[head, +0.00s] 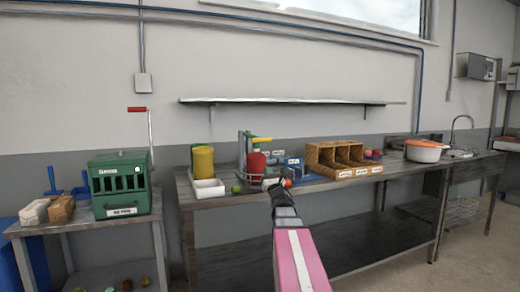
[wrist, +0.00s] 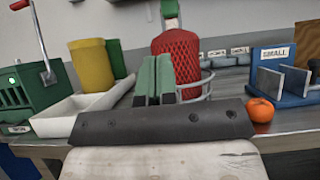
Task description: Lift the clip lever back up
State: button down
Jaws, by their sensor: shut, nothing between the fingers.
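The clip lever (head: 262,140) is a yellow bar at the top of a small stand on the bench. It lies close to level in the head view, above a red netted roll (head: 256,163). The lever is not clearly visible in the wrist view. There, the red roll (wrist: 175,58) stands just beyond my gripper (wrist: 157,62), whose green fingers are together with nothing between them. In the head view my gripper (head: 272,182) is low in front of the stand, below the lever. I cannot tell whether it touches anything.
A white tray (head: 208,189) and yellow container (head: 203,161) stand left of the roll. A blue SMALL holder (wrist: 283,75) and an orange fruit (wrist: 260,109) are to the right. Wooden bins (head: 342,158) stand farther right. A shelf (head: 290,101) spans the wall above.

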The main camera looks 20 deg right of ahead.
jog(key=s+r+x, duration=0.1)
jog(key=r+x, duration=0.1)
jog(key=x, duration=1.1)
jog(key=shift+s+r, duration=0.15)
jog(key=shift+s, duration=0.15)
jog(key=shift+r, duration=0.15)
